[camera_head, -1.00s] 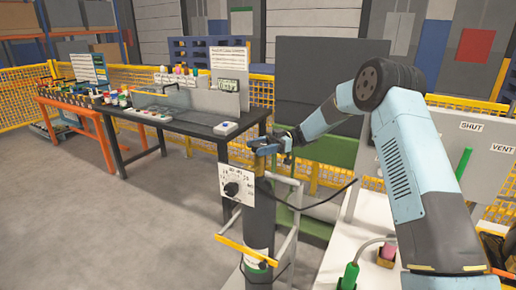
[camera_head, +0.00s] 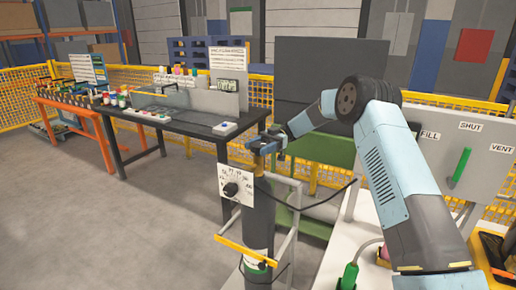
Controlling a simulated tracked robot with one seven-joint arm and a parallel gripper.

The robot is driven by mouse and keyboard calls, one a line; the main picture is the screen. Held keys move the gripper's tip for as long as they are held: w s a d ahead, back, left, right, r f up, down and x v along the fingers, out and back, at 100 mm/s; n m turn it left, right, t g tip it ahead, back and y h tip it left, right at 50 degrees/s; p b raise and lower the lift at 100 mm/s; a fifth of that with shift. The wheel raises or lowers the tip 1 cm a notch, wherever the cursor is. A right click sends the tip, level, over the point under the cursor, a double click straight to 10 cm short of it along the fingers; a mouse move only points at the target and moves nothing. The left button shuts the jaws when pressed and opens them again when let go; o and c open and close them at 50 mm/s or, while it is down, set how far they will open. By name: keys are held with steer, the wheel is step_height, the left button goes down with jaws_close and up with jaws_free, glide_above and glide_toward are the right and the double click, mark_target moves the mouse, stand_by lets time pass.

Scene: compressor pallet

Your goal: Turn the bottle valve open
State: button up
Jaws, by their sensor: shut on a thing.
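The dark gas bottle (camera_head: 259,220) stands upright in a light metal frame, with a yellow bar across its lower part. My gripper (camera_head: 264,147) is at the top of the bottle and is shut on the bottle valve. The fingers hide most of the valve, so its exact angle cannot be told. A dark hose leads from the bottle top to the right.
A grey panel (camera_head: 436,139) marked FILL, SHUT and VENT, with a green lever (camera_head: 461,166), stands right behind my arm. A dark workbench (camera_head: 190,120) is at left. A white bench (camera_head: 330,262) is at lower right. Floor at left is clear.

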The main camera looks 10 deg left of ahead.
steer(key=shift+r, duration=0.1)
steer(key=o, duration=1)
steer(key=shift+c, duration=0.2)
steer(key=v, duration=0.7)
steer(key=shift+w, duration=0.25)
steer(key=shift+d, duration=0.1)
